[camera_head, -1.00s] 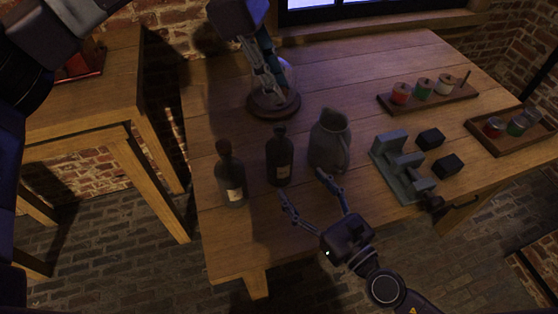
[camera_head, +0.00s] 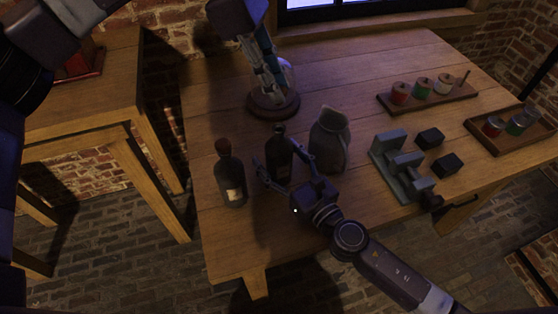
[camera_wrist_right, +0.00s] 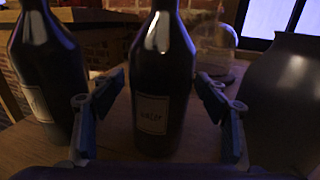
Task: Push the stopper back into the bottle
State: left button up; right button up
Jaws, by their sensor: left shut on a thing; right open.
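Two dark bottles stand upright on the wooden table. The right wrist view shows this labelled bottle (camera_wrist_right: 163,85) between the spread fingers, with no clear contact.
The dome's round wooden base (camera_head: 273,104) is behind the bottles. A grey jug (camera_head: 330,140) stands close right of the second bottle. Further right are a grey metal stand (camera_head: 399,165), black blocks (camera_head: 430,138) and two trays of jars (camera_head: 430,98).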

jog(key=shift+c, duration=0.7)
jog(key=c, duration=1.7)
pick_arm(q)
send_over(283, 129)
jog(key=a, duration=0.1)
jog(key=shift+w+a+f, duration=0.1)
jog(key=shift+f, duration=1.15)
jog(key=shift+w+a+f, duration=0.1)
jog(key=shift+f, duration=1.15)
jog(key=shift+f, duration=0.85)
jog(key=shift+f, duration=0.65)
jog(key=o, duration=0.8)
